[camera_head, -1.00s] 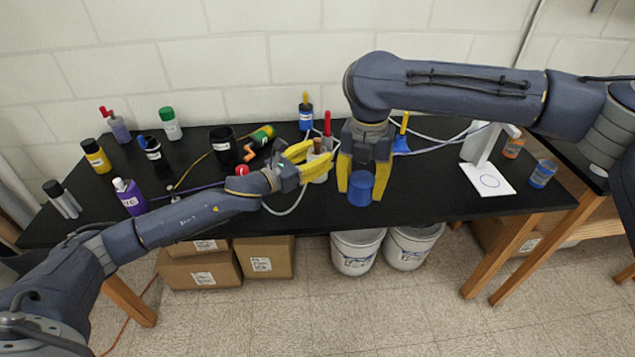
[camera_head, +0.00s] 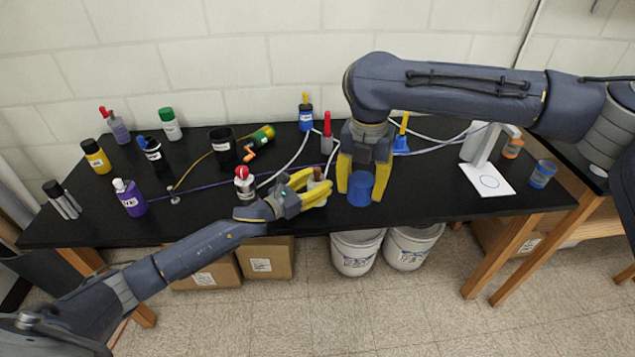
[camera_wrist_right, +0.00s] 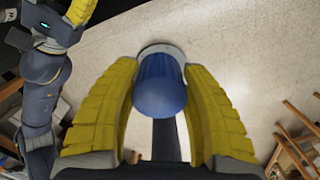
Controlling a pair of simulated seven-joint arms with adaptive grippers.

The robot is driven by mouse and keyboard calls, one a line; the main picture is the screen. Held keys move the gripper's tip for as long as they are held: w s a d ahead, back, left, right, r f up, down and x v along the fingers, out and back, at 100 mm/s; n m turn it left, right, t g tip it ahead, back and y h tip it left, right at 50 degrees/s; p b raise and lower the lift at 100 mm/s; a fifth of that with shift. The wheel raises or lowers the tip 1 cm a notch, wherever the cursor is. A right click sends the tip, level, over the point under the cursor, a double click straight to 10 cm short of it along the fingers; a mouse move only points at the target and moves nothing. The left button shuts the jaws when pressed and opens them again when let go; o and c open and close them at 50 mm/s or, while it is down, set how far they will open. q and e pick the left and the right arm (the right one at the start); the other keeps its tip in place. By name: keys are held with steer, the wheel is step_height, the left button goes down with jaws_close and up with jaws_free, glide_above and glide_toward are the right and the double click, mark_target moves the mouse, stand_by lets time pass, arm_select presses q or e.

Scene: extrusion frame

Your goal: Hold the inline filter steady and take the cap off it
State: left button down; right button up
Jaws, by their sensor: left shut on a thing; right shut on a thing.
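My left gripper (camera_head: 322,190) is shut on a pale cylinder with a brown top (camera_head: 318,174), apparently the inline filter; the yellow fingers hide much of it. My right gripper (camera_head: 364,190) points down, just right of the left one, shut on a blue cylinder (camera_head: 361,187), apparently the cap. In the right wrist view the blue cylinder (camera_wrist_right: 160,85) sits between the two yellow fingers, with a pale grey rim at its far end. The blue cylinder and the pale cylinder appear apart, side by side near the table's front edge.
The black table (camera_head: 420,195) has clear room right of my grippers. A red-topped white bottle (camera_head: 244,184) stands close to my left wrist. A red-handled item (camera_head: 327,132) and a blue-and-yellow bottle (camera_head: 305,114) stand behind. Cables cross the table. A white stand (camera_head: 487,178) is at right.

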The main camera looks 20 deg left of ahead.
arm_select(q)
steer(key=shift+f, duration=0.1)
steer(key=c, duration=1.1)
jaws_free()
steer(key=shift+f, duration=0.1)
steer(key=o, duration=0.5)
steer(key=shift+c, duration=0.2)
steer(key=shift+r, duration=0.2)
